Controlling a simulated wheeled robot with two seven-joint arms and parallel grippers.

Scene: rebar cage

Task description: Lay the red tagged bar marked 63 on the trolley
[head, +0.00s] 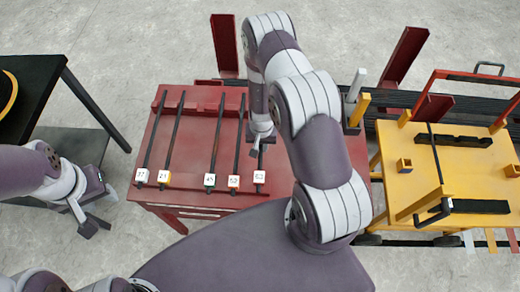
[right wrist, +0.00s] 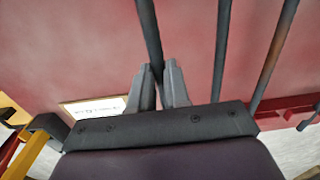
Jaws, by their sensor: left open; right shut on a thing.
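Several dark bars lie side by side on a red table (head: 180,190), each with a white number tag at its near end. The rightmost bar's tag (head: 259,177) seems to read 63; its digits are small. My right gripper (head: 262,143) is shut on this bar, above its tag. The right wrist view shows the bar (right wrist: 151,40) between the two fingers (right wrist: 160,85); my arm hides part of it in the head view. My left gripper (head: 93,214) is open and empty, left of the table. The yellow trolley (head: 400,195) stands at the right.
A thin dark bar (head: 435,160) lies on the trolley, near dark blocks and small yellow brackets. The trolley has a red rail (head: 470,74). Grey and yellow posts (head: 356,95) stand between table and trolley. A black table (head: 35,85) is at the left.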

